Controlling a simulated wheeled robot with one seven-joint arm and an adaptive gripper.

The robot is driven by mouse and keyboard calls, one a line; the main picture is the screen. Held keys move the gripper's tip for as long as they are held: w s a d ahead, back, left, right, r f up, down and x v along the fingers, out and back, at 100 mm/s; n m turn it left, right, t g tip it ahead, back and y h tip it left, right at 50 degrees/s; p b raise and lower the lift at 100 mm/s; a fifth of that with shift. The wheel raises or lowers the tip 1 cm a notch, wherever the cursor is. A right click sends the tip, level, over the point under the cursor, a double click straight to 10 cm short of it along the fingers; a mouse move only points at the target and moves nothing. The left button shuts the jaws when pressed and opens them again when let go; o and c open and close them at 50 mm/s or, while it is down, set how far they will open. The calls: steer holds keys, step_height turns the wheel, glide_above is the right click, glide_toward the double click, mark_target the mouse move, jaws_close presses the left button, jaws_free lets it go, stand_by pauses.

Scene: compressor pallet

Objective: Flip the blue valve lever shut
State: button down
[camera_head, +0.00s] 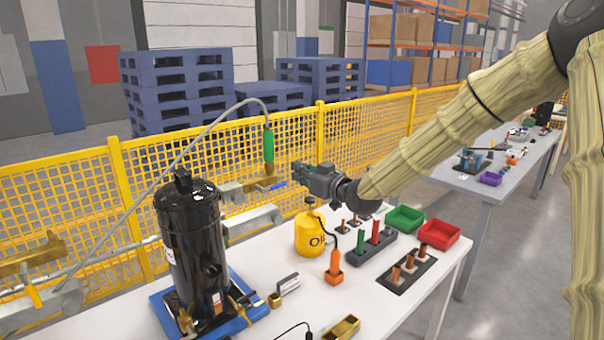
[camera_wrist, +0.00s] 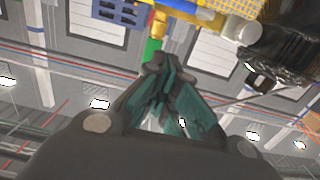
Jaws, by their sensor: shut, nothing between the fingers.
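The blue valve lever (camera_head: 278,185) is a short handle on a brass valve (camera_head: 262,183) below a green hose grip (camera_head: 268,145). It points right, toward my gripper, and looks roughly level. My gripper (camera_head: 296,173) is shut and empty, just right of and slightly above the lever's end. I cannot tell whether they touch. In the wrist view my shut fingertips (camera_wrist: 156,62) lie near the green grip (camera_wrist: 150,48), with the brass valve (camera_wrist: 159,25) beyond. A blue piece at the top edge there looks like the lever (camera_wrist: 178,5).
A black compressor (camera_head: 190,245) stands on a blue pallet at the left, with a grey hose arching above it. A yellow oil can (camera_head: 309,235), a red bin (camera_head: 440,235) and a green bin (camera_head: 404,219) are on the white table. A yellow mesh fence (camera_head: 210,165) runs behind.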

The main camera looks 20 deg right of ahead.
steer(key=p, duration=0.2)
glide_above(281, 183)
steer(key=s, duration=0.4)
steer(key=f, duration=0.2)
steer(key=w+f+p, duration=0.1)
steer(key=f, duration=0.1)
steer(key=shift+w+a+f, duration=0.15)
steer(key=shift+w, duration=0.05)
steer(key=shift+d+f+m+b, duration=0.2)
steer(key=shift+f+m+b, duration=0.15)
steer(key=shift+m, duration=0.25)
steer(key=f+m+b, duration=0.2)
steer(key=m, duration=0.1)
steer(key=shift+w+d+f, duration=0.15)
steer(key=shift+d, duration=0.25)
step_height(281, 183, down, 6)
steer(key=a+m+y+b, duration=0.1)
steer(key=a+m+b, duration=0.1)
steer(key=m+b, duration=1.1)
steer(key=shift+s+a+f+m+b, duration=0.15)
steer(key=shift+s+a+m+b, duration=0.2)
steer(key=shift+s+b, duration=0.1)
